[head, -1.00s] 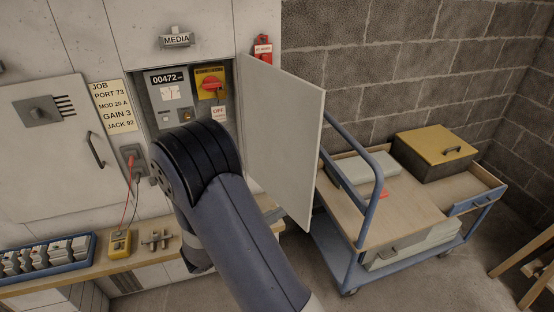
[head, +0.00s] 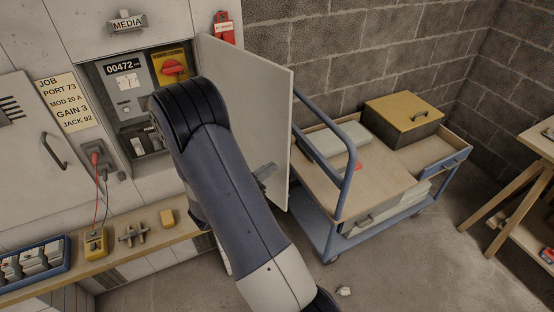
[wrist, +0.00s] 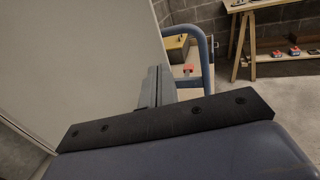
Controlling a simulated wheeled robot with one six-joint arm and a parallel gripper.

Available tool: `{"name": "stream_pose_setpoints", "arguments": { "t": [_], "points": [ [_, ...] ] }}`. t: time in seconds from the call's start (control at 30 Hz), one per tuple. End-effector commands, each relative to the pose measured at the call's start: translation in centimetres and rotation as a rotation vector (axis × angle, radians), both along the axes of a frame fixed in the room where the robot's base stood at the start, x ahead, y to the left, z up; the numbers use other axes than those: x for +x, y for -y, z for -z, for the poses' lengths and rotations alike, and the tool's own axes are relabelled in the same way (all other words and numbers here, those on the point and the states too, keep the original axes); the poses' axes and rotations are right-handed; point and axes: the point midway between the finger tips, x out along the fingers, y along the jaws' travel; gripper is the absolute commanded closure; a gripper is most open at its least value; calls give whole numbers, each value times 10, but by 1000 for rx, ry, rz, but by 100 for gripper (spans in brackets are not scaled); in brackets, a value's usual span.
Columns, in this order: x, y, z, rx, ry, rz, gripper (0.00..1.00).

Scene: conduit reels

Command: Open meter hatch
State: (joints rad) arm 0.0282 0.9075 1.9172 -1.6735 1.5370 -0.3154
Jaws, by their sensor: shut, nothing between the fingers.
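The meter hatch door (head: 255,105) is a plain pale panel, swung well out to the right of its recess. In the wrist view the door (wrist: 80,60) fills the left side. The recess shows a meter (head: 123,68) reading 00472 and a yellow panel with a red switch (head: 173,67). My gripper (head: 265,171) is shut and empty, in front of the door's inner face near its lower free edge. In the wrist view my gripper (wrist: 156,85) is right beside the door; I cannot tell if they touch. My arm hides part of the recess and door.
A blue trolley (head: 350,180) with a yellow-lidded box (head: 404,108) stands just right of the door. A wooden shelf (head: 160,238) below the recess holds a yellow meter (head: 95,243) and a blue tray (head: 35,272). A wooden trestle table (head: 505,190) stands far right, with open floor before it.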

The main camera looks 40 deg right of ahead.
Motion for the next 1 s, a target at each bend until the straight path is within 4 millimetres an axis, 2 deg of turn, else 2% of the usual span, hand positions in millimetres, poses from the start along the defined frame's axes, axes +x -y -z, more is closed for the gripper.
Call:
{"name": "stream_pose_setpoints", "arguments": {
  "t": [0.1, 0.3, 0.8, 0.87, 1.0],
  "points": [
    [0, 19, -2, 0, -1, 5, 100],
    [3, 35, -1, 0, 0, 2, 100],
    [3, 42, 1, 0, 1, 1, 100],
    [3, 48, 2, 1, 2, 3, 100],
    [4, 75, 4, 1, 4, 6, 100]
  ]
}}
